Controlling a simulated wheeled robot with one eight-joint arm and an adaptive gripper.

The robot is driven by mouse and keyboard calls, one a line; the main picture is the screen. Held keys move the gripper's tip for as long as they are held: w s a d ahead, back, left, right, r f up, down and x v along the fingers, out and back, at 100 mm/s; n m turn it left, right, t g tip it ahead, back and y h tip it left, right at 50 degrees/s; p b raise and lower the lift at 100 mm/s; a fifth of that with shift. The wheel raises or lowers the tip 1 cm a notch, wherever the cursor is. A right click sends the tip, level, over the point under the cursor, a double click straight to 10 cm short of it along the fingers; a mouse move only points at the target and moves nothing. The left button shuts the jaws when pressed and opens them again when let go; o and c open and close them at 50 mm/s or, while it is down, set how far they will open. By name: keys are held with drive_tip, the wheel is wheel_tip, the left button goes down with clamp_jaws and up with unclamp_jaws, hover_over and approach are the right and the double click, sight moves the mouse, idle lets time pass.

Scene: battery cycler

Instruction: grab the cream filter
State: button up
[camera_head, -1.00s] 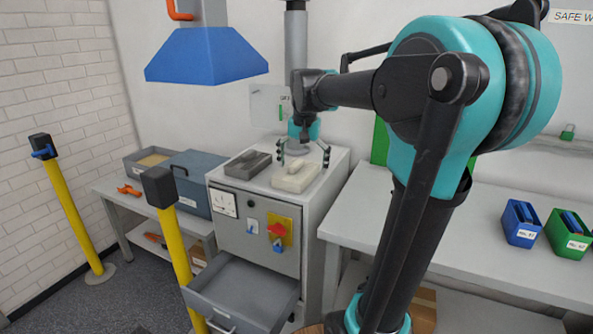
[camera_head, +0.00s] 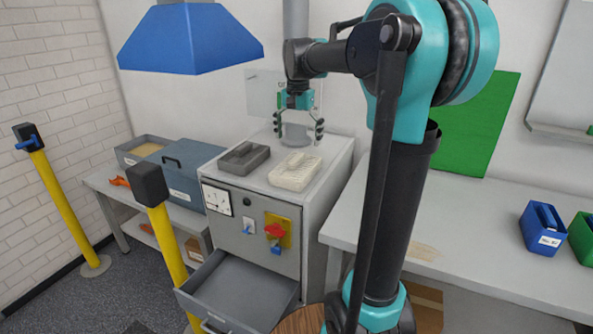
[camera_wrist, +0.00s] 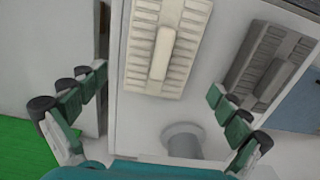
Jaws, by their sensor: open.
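The cream filter (camera_head: 295,171) is a ribbed block with a raised bar along its middle. It lies flat on top of the grey cabinet (camera_head: 323,168), right of a similar dark grey filter (camera_head: 244,158). My gripper (camera_head: 299,133) is open and empty above the back of the cabinet top, behind the cream filter and apart from it. In the wrist view the cream filter (camera_wrist: 166,45) is ahead of the spread fingers (camera_wrist: 150,143), at the top centre, partly cut by the frame edge. The dark grey filter (camera_wrist: 268,65) is at the right.
A grey round post (camera_wrist: 184,139) stands at the back of the cabinet top. A blue hood (camera_head: 190,38) hangs at upper left. The cabinet's lower drawer (camera_head: 238,290) is open. A yellow post (camera_head: 168,240) stands in front at left.

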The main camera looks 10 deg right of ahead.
sight(297, 157)
drive_tip(key=shift+s+a+f, duration=0.15)
drive_tip(key=shift+s+f, duration=0.05)
drive_tip(key=shift+f, duration=1.75)
drive_tip(key=shift+s+a+f, duration=0.1)
drive_tip(key=shift+s+f, duration=0.05)
drive_tip(key=shift+f, duration=1.8)
drive_tip(key=shift+c, duration=0.2)
drive_tip(key=c, duration=1)
